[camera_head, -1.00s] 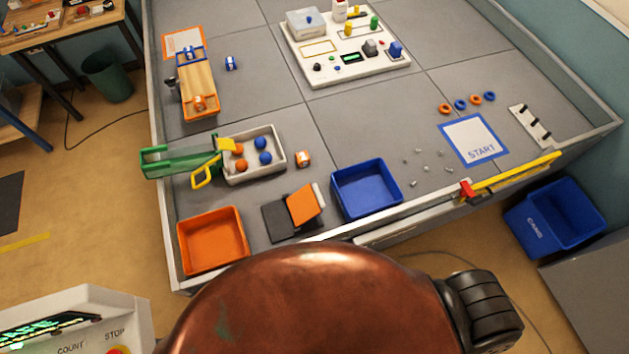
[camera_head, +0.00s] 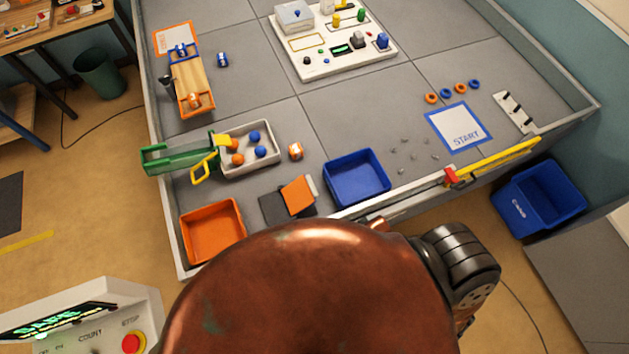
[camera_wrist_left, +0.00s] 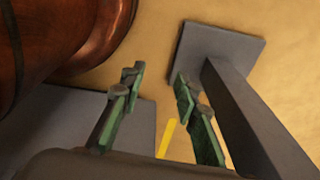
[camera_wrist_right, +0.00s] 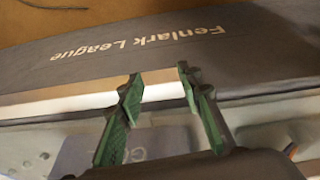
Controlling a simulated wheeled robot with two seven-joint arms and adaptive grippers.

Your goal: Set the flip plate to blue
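The flip plate (camera_head: 298,195) stands on the field's near side between the orange and blue trays. Its visible face is orange and tilted, on a dark base (camera_head: 273,209), with a pale strip at its right edge. No blue face shows on it. My left gripper (camera_wrist_left: 157,88) is open and empty in the left wrist view, over the floor near a grey post and foot plate. My right gripper (camera_wrist_right: 158,85) is open and empty in the right wrist view, near a dark panel lettered "Fenlark League". Neither gripper shows in the head view.
An orange tray (camera_head: 237,250) and a blue tray (camera_head: 384,200) flank the plate. A grey box (camera_head: 277,158) with orange and blue balls and a green gate (camera_head: 178,157) lie behind. The field's low wall (camera_head: 420,197) runs along the near edge. A console (camera_head: 75,325) stands front left.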

